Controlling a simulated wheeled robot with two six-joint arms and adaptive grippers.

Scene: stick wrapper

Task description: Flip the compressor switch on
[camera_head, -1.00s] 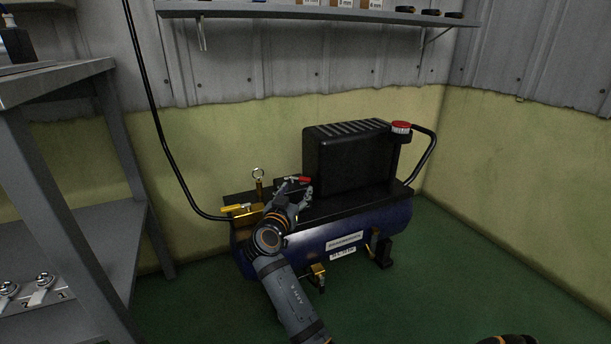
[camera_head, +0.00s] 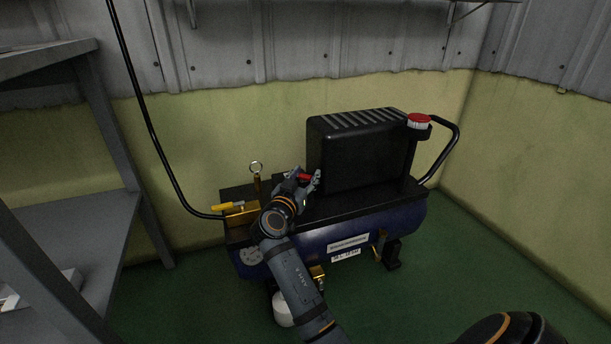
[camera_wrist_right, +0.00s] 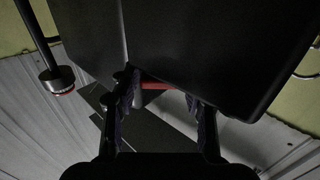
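The compressor (camera_head: 340,228) is a dark blue tank with a black ribbed motor cover (camera_head: 362,155) on top, standing by the wall. A small red lever (camera_head: 305,177) sits on its top, left of the cover, and I take it as the switch. My right gripper (camera_head: 305,183) is at this lever and partly hides it. In the right wrist view the fingers of my right gripper (camera_wrist_right: 166,92) are apart, with the red lever (camera_wrist_right: 158,86) crossing between them. I cannot tell whether they touch it. My left gripper is not in view.
A red-topped round cap (camera_head: 419,119) and a black handle (camera_head: 448,140) are at the compressor's right end. A yellow-handled valve (camera_head: 230,206) and a ring-topped fitting (camera_head: 256,170) stand at left, with a black hose (camera_head: 150,120). Grey shelving (camera_head: 75,235) is at left. Green floor is clear at right.

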